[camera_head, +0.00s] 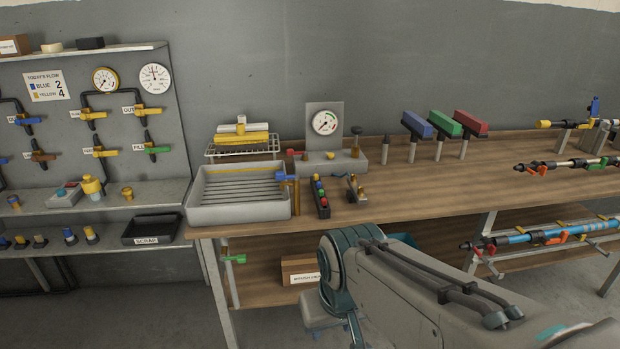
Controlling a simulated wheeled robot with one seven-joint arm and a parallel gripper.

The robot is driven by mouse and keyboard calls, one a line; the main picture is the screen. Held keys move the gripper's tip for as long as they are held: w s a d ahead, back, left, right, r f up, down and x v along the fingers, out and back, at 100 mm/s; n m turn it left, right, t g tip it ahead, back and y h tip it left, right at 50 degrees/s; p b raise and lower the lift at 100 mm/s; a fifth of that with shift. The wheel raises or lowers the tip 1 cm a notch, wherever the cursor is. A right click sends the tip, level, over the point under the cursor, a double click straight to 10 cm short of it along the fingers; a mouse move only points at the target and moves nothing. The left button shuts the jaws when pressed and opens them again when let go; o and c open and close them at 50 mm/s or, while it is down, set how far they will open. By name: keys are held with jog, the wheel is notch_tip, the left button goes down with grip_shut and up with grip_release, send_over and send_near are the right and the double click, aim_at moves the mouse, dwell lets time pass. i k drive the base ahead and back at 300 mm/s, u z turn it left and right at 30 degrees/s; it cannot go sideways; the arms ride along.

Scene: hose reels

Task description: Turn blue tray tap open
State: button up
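I cannot tell from this view whether the tap is open or shut. My arm comes in from the lower right and bends at a teal joint in front of the bench, below and to the right of the tap. My gripper is not in view.
A red lever (293,153) is close behind. A green-handled tap (235,259) is below the bench edge. Bare bench top (420,185) lies to the right.

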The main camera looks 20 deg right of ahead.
aim_at(279, 176)
jog(key=z, duration=0.2)
jog(key=k, duration=0.5)
jog(key=z, duration=0.6)
jog(key=i, duration=1.2)
jog(key=u, duration=1.05)
jog(key=i, duration=0.75)
jog(key=u, duration=0.6)
